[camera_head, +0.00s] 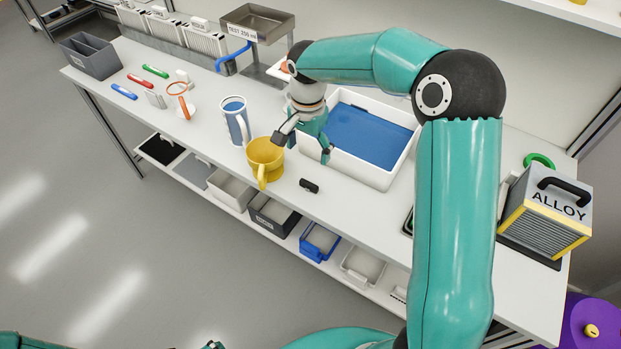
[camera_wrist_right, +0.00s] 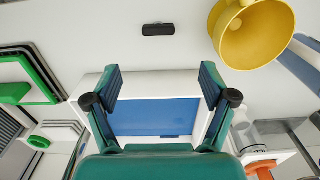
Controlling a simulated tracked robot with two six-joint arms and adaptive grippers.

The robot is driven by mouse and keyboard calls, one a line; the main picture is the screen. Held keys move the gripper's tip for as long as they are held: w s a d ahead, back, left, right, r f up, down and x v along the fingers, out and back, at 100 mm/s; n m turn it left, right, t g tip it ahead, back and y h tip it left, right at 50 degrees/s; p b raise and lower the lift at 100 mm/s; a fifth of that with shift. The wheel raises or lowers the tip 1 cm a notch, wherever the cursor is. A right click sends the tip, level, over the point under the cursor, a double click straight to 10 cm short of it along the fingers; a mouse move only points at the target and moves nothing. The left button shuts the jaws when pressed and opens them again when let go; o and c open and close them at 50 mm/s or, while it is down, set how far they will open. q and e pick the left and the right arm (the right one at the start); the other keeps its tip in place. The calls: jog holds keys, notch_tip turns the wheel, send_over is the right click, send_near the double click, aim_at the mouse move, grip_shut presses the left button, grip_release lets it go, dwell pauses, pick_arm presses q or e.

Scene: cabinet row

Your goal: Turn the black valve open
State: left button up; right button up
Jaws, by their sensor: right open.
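A small black piece (camera_head: 309,186) lies near the front edge of the white bench, in front of the white tray. It also shows in the right wrist view (camera_wrist_right: 158,29), beyond the fingertips. I cannot tell for sure whether it is the black valve; no other black valve shows clearly. My right gripper (camera_head: 302,148) is open and empty, pointing down over the front of the tray, behind the black piece and apart from it. Its two spread fingers show in the right wrist view (camera_wrist_right: 161,85).
A white tray (camera_head: 398,165) with a blue floor lies under the gripper.

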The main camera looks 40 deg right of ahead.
aim_at(308, 183)
notch_tip(308, 183, down, 12)
jog(key=shift+f+p, duration=0.1)
jog(key=shift+p, duration=0.4)
